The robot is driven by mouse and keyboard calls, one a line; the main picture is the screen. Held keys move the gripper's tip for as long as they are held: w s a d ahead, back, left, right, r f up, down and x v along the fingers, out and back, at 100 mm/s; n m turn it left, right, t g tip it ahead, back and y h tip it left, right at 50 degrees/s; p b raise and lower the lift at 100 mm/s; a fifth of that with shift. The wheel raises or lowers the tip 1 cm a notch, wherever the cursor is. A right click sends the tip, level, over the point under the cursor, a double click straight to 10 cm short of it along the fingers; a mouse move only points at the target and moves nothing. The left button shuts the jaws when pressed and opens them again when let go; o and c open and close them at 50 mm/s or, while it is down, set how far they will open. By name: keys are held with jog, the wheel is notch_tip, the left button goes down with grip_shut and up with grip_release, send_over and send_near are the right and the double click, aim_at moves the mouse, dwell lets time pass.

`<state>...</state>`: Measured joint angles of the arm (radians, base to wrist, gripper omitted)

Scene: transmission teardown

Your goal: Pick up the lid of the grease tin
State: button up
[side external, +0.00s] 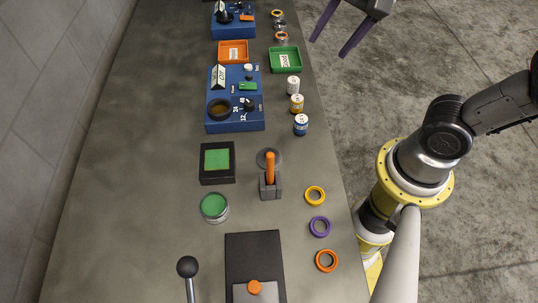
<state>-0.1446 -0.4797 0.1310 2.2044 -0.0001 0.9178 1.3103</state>
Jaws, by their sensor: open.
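A round silver tin (215,217) stands upright on the bench, left of centre, with a green round top (213,205). I cannot tell whether the green is a lid or the tin's contents. A flat grey disc (262,160) lies on the bench behind the orange-handled tool; whether it is a lid is unclear. My gripper (328,48), with two purple fingers, is at the top of the view, beyond the bench's right edge. It is open and empty, well away from the tin and the disc.
An orange-handled tool (270,168) stands in a grey block close to the disc. A black box with a green pad (217,159) sits behind the tin. Colored rings (320,227) lie to the right. A black-knobbed lever (187,267) rises in front. Blue fixtures (235,126) and trays stand farther back.

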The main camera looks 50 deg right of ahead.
jog(key=w+a+f+m+g, duration=0.3)
jog(key=w+a+f, duration=0.25)
jog(key=a, duration=0.25)
jog(key=n+g, duration=0.1)
send_over(261, 157)
jog(key=s+d, duration=0.1)
notch_tip(261, 157, down, 6)
jog(key=shift+h, duration=0.3)
jog(key=f, duration=0.7)
jog(key=shift+s+d+f, duration=0.2)
jog(key=shift+d+f, duration=0.05)
jog(key=shift+f, duration=0.05)
jog(key=shift+a+f, duration=0.15)
jog(key=shift+f, duration=2.55)
grip_shut()
